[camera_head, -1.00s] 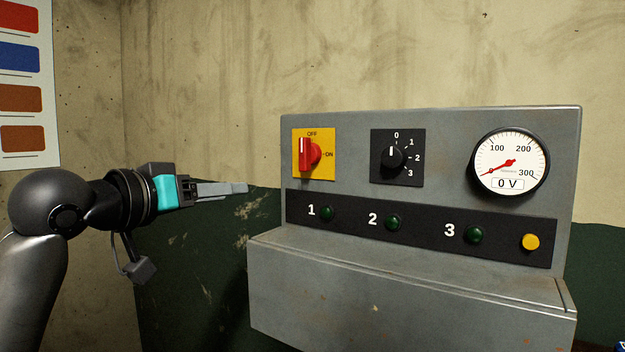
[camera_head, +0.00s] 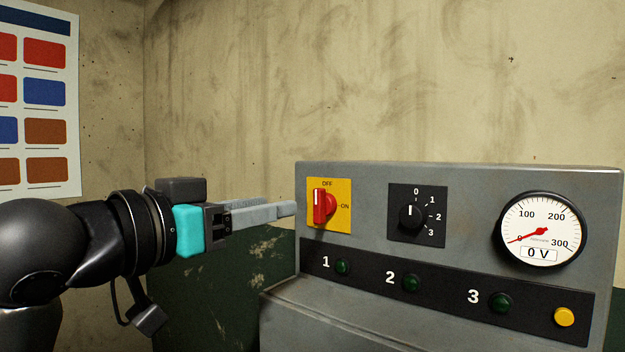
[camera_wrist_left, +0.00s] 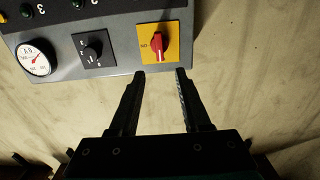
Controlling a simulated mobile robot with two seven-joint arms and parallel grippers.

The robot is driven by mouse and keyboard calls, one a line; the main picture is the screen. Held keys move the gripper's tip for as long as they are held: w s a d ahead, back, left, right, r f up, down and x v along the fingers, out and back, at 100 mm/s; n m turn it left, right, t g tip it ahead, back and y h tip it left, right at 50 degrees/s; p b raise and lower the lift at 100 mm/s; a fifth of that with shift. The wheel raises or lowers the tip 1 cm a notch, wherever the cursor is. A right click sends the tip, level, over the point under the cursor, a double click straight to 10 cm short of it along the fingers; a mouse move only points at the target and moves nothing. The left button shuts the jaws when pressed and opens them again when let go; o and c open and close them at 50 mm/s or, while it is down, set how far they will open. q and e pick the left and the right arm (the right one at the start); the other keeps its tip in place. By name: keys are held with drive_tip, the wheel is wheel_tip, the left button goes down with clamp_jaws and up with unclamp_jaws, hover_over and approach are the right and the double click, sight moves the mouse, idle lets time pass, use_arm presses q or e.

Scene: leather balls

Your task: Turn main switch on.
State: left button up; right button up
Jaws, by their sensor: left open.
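The main switch (camera_head: 322,206) is a red rotary handle on a yellow plate marked OFF at the top and ON at the right. Its handle stands upright, in line with OFF. The switch also shows in the left wrist view (camera_wrist_left: 158,45), just beyond the fingertips. My left gripper (camera_head: 292,209) is left of the yellow plate, its fingers pointing at the panel. In the left wrist view my left gripper (camera_wrist_left: 160,73) is open and empty, with a clear gap between its fingers and the handle. My right gripper is out of view.
On the grey panel are a black selector knob (camera_head: 411,217) at 0, a dial gauge (camera_head: 541,230) reading 0 V, green lamps numbered 1 to 3, and a yellow button (camera_head: 564,317). The panel's grey ledge (camera_head: 330,325) juts out below. A colour chart (camera_head: 40,110) hangs at left.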

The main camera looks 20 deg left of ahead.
sight(316, 198)
use_arm(q)
drive_tip(key=x, duration=1)
clamp_jaws()
